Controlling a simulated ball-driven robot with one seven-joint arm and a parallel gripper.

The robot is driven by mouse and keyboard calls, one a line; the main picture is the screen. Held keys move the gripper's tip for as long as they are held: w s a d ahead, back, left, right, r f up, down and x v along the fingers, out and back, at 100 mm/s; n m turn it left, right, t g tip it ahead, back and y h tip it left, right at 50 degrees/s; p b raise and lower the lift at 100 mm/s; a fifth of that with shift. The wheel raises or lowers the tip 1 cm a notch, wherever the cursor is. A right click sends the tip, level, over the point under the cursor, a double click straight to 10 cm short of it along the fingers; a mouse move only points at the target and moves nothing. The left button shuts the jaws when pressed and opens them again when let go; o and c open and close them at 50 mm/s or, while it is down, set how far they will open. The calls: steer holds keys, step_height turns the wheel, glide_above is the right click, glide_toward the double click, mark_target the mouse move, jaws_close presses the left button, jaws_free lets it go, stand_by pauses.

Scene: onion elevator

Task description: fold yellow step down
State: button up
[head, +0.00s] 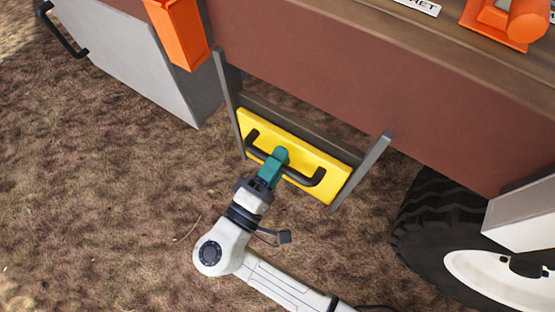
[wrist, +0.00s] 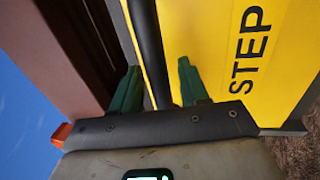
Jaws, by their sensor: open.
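The yellow step (head: 318,177) is a flat panel between two grey side brackets under the brown vehicle body in the head view. A black bar handle (head: 302,179) runs along its face. In the wrist view the yellow step (wrist: 285,50) fills the right side and carries the word STEP. My gripper (head: 280,157) has green fingers and is at the middle of the handle. In the wrist view my gripper (wrist: 158,82) is open, with one finger on each side of the black handle (wrist: 148,50). I cannot tell whether either finger touches it.
A grey door (head: 130,55) with a black handle hangs at the upper left, beside an orange box (head: 178,32). A black tyre (head: 430,225) stands to the right. An orange part (head: 505,22) is on the top surface. The brown ground (head: 100,200) at left is clear.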

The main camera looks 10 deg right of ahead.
steer(key=shift+c, duration=0.2)
jaws_close()
steer(key=shift+f, duration=0.1)
